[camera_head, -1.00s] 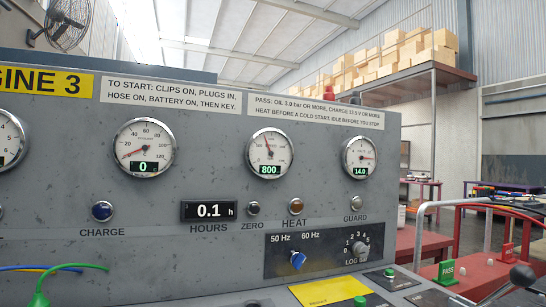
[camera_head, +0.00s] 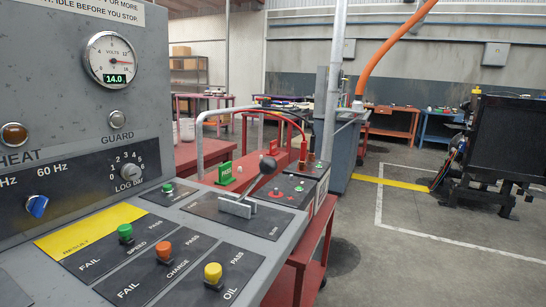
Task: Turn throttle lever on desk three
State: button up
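The throttle lever (camera_head: 249,190) stands on the right part of the desk's sloping top. It has a black ball knob (camera_head: 268,165) on a thin metal rod and tilts up to the right out of a slotted grey block. The desk (camera_head: 90,100) is grey; its number does not show in the current view, but "ENGINE 3" was on its panel a second ago. My gripper is not in view, and nothing touches the lever.
Green (camera_head: 126,234), orange (camera_head: 164,251) and yellow (camera_head: 213,273) knobs stand on the desk's near top, beside a yellow result label (camera_head: 85,231). Open floor (camera_head: 400,240) lies right.

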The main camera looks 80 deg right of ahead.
aim_at(268, 165)
jog(key=z, duration=2)
